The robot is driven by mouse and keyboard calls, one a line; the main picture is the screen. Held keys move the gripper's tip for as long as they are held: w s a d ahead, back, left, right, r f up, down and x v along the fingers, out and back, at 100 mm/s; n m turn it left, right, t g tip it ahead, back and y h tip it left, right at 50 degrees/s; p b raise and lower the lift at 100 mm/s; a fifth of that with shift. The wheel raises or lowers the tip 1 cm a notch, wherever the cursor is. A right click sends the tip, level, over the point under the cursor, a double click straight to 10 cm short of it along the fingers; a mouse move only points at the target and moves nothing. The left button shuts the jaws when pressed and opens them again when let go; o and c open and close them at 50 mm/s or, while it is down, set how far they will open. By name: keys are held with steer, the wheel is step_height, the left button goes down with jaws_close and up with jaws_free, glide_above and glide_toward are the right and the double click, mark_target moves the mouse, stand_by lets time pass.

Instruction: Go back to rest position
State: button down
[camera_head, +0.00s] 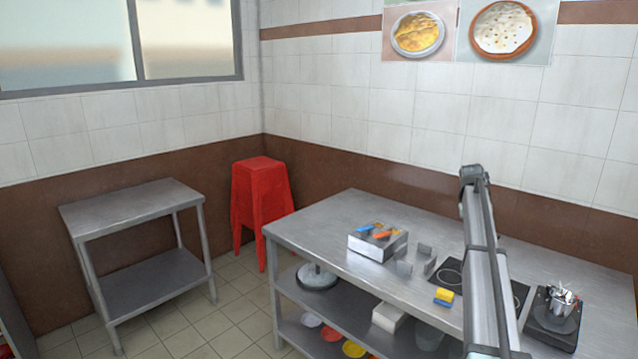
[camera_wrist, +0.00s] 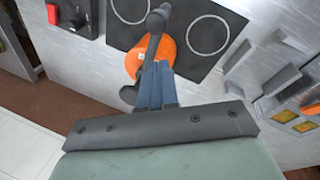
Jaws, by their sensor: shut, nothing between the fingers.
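My gripper (camera_wrist: 157,66) shows in the wrist view as two blue fingers side by side, shut with nothing between them. It is over the steel table (camera_head: 340,225), above the edge of a black cooktop (camera_wrist: 187,35). An orange round object (camera_wrist: 143,56) with a dark bar across it lies beyond the fingertips; whether they touch it I cannot tell. In the head view my arm rises over the table and hides part of the cooktop (camera_head: 452,272); the gripper itself does not show there.
A grey box with coloured items (camera_head: 378,246), metal racks (camera_head: 415,260) and a yellow-blue sponge (camera_head: 443,297) stand left of my arm. A side table (camera_head: 130,207) and red stools (camera_head: 262,195) stand further left. The table's left end is clear.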

steer(key=a+f+n, duration=0.1)
steer(key=a+f, duration=0.5)
steer(key=a, duration=0.4)
steer(key=s+a+f+n, duration=0.1)
steer(key=a+f, duration=0.6)
steer(key=a, duration=0.4)
steer(key=s+a+f+n+h, duration=0.1)
steer(key=a+f+n, duration=0.1)
steer(key=a+f, duration=0.4)
steer(key=shift+a+f, duration=0.15)
steer(key=shift+a, duration=1)
steer(key=shift+a+f, duration=0.15)
steer(key=shift+a, duration=1)
steer(key=s+a+f+g+y, duration=0.2)
steer(key=s+a+f+g, duration=0.1)
steer(key=s+f, duration=2.35)
steer(key=s+a+f+g, duration=0.1)
steer(key=s+f, duration=0.3)
steer(key=s, duration=0.8)
steer(key=s+a+f+g+y, duration=0.1)
steer(key=s+f, duration=0.3)
steer(key=s, duration=0.8)
steer(key=s+a+f+m+g+y, duration=0.1)
steer(key=s+f, duration=0.4)
steer(key=s, duration=0.6)
steer(key=shift+s+a, duration=0.15)
steer(key=shift+s, duration=0.25)
